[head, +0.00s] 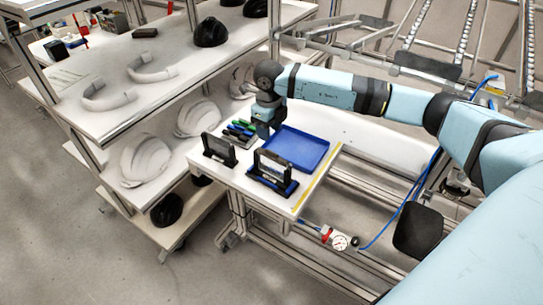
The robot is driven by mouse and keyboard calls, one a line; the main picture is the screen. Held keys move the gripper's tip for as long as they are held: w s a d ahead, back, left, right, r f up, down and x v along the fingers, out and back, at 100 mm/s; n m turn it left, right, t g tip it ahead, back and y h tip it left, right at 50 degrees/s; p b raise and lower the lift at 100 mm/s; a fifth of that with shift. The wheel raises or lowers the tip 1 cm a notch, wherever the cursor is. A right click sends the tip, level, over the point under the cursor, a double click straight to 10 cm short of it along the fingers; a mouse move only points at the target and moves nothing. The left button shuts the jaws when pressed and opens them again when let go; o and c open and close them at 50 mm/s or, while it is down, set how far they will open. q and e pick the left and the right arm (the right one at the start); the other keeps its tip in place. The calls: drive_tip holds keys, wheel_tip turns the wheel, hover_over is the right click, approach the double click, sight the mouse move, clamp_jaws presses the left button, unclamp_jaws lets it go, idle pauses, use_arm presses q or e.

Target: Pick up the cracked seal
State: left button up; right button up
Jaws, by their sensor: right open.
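No seal that I can make out as cracked shows in the head view. Two pale curved bands lie on the upper shelf at the left, one nearer (108,96) and one farther back (153,68); I cannot tell whether either is a seal. My right gripper (264,130) points down over the white table, at the left edge of the blue tray (312,137), beside small green and blue items (240,128). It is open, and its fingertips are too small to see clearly. My left gripper is out of view.
Two dark upright stands, one at the left (219,149) and one in front (272,172), are on the table (225,180). The blue tray looks empty. White helmet shells (146,160) and black ones (211,32) sit on the shelves. A metal frame stands behind.

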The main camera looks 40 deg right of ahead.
sight(270, 151)
wheel_tip(270, 151, down, 9)
drive_tip(key=shift+f+p, duration=0.1)
drive_tip(key=shift+p, duration=0.4)
clamp_jaws()
